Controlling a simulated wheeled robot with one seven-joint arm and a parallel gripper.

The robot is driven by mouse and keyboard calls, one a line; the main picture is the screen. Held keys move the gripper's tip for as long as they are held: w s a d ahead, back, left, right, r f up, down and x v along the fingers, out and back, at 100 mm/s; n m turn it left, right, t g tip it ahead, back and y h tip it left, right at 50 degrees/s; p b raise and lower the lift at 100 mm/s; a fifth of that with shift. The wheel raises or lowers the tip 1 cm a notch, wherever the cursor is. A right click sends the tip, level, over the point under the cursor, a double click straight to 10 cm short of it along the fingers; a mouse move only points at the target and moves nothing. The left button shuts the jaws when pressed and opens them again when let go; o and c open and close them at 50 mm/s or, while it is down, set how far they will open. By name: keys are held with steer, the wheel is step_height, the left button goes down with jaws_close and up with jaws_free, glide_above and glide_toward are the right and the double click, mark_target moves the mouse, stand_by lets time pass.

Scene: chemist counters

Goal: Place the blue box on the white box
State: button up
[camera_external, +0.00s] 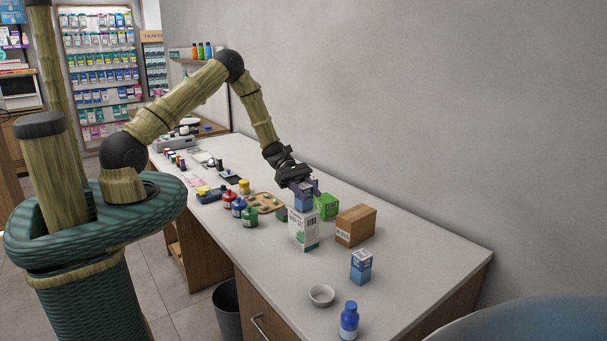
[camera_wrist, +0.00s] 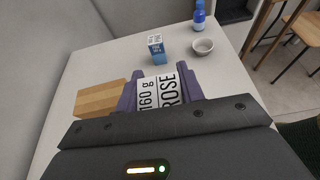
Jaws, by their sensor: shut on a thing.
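In the wrist view, the purple fingers of my gripper (camera_wrist: 160,95) flank the held box's white label (camera_wrist: 158,93), lettered "160 g" and "ROSE".
A green box (camera_external: 327,207) and a brown carton (camera_external: 356,225) stand close by on the right. A blue-and-white box (camera_external: 361,267), a white bowl (camera_external: 321,295) and a blue bottle (camera_external: 349,321) are nearer. Several small bottles and a tray (camera_external: 265,202) lie left.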

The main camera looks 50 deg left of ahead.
steer(key=shift+f, duration=0.1)
steer(key=o, duration=1.1)
steer(key=b+v, duration=0.3)
steer(key=v, duration=0.9)
